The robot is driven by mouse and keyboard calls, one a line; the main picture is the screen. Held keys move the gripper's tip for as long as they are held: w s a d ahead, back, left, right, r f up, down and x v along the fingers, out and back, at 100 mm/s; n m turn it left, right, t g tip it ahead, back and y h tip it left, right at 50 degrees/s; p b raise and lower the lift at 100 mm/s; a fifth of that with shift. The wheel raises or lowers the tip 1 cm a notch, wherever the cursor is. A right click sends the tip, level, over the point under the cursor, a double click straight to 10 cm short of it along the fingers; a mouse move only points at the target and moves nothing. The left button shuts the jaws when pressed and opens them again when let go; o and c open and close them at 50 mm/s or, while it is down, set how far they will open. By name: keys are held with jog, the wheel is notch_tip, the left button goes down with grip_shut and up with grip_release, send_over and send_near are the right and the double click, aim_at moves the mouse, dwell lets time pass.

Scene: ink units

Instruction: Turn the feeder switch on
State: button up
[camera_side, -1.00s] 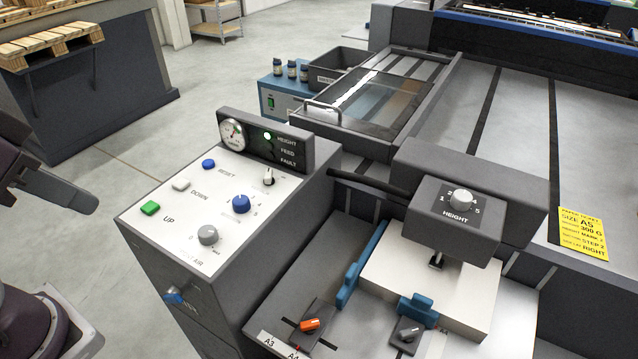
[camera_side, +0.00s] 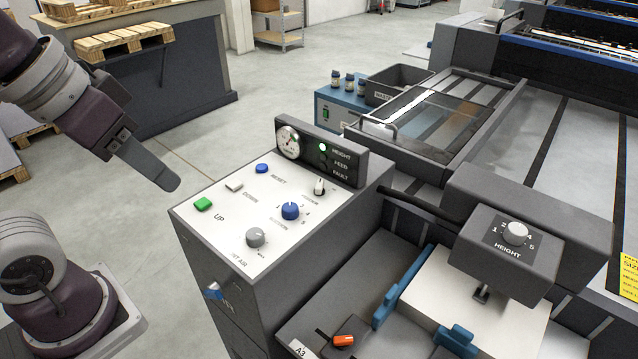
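The feeder's control cabinet (camera_side: 200,262) stands in the middle, with a white sloping top panel. A small switch with a blue handle (camera_side: 213,291) is on its front face, its label too small to read. A small white-tipped selector (camera_side: 319,187) sits on the top panel, beside a blue knob (camera_side: 290,211) and a grey knob (camera_side: 256,237). I cannot tell from the labels which is the feeder switch. My gripper (camera_side: 168,182) hangs at the left edge of the panel, apart from every control. Its fingers overlap in a side view, so their opening is hidden.
Green (camera_side: 203,204), white (camera_side: 234,187) and blue (camera_side: 262,168) buttons line the panel's left edge. A gauge and lamp block (camera_side: 351,158) rises behind; its HEIGHT lamp is lit green. Open floor lies left of the cabinet. A paper stack (camera_side: 480,310) lies at right.

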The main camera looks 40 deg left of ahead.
jog(key=shift+o, duration=0.2)
jog(key=w+r+n+g, duration=0.1)
jog(key=w+r, duration=0.1)
jog(key=w, duration=0.9)
jog(key=shift+w+a+n+g, duration=0.15)
jog(key=shift+w+n+g, duration=0.05)
jog(key=shift+n+g, duration=0.1)
jog(key=n+g, duration=0.3)
jog(key=n, duration=0.1)
send_over(319, 185)
jog(key=s, duration=0.1)
notch_tip(319, 185, down, 16)
jog(key=shift+g, duration=0.3)
jog(key=f, duration=0.6)
jog(key=w+f, duration=0.1)
jog(key=f, duration=0.2)
jog(key=shift+c, duration=0.3)
grip_shut()
